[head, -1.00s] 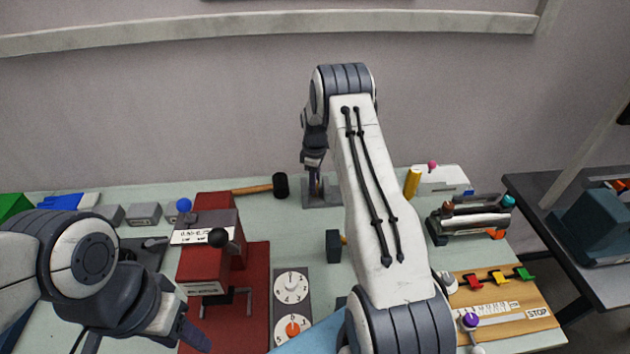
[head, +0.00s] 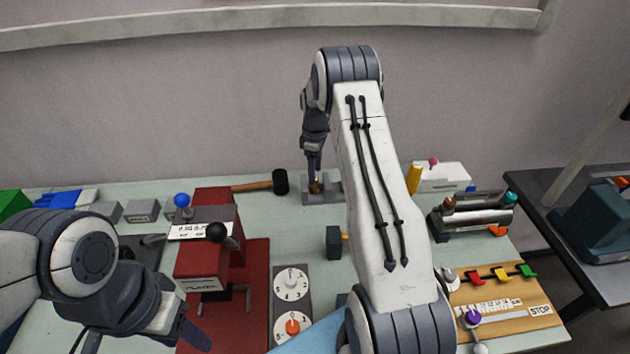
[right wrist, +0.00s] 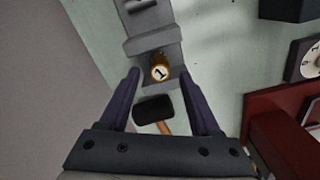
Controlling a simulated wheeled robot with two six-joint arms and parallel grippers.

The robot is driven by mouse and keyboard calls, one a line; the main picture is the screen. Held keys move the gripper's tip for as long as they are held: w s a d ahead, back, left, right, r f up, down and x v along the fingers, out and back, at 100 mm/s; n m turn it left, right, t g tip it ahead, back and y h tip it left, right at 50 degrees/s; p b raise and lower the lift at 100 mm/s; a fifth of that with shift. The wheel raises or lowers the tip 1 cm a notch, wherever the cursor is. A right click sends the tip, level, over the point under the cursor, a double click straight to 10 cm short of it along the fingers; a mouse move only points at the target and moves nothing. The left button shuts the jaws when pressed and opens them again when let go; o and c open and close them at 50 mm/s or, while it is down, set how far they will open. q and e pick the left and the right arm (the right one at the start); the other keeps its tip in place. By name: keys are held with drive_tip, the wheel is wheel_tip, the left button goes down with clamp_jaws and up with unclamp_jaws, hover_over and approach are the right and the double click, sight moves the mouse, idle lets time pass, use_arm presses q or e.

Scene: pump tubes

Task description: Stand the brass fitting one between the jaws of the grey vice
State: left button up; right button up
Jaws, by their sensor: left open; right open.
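The brass fitting one (head: 315,187) stands upright in the grey vice (head: 323,200) at the back of the bench. In the right wrist view its round top (right wrist: 160,73) with the number 1 faces me, and it sits between the jaws of the vice (right wrist: 152,43). My right gripper (head: 314,167) points down just above the fitting. In the right wrist view its open fingers (right wrist: 159,75) are apart on either side of the fitting, with gaps showing. My left gripper (head: 196,340) is at the lower left, empty and away from the vice.
A black-headed mallet (head: 280,181) lies just left of the vice. A red press (head: 212,250), a dial panel (head: 292,300) and a dark block (head: 334,242) stand nearer. A yellow cylinder (head: 413,179) and a roller device (head: 475,213) are to the right.

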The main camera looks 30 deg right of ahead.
wheel_tip(320, 180, up, 8)
drive_tip(key=b, duration=0.1)
drive_tip(key=shift+b, duration=0.3)
idle(0.3)
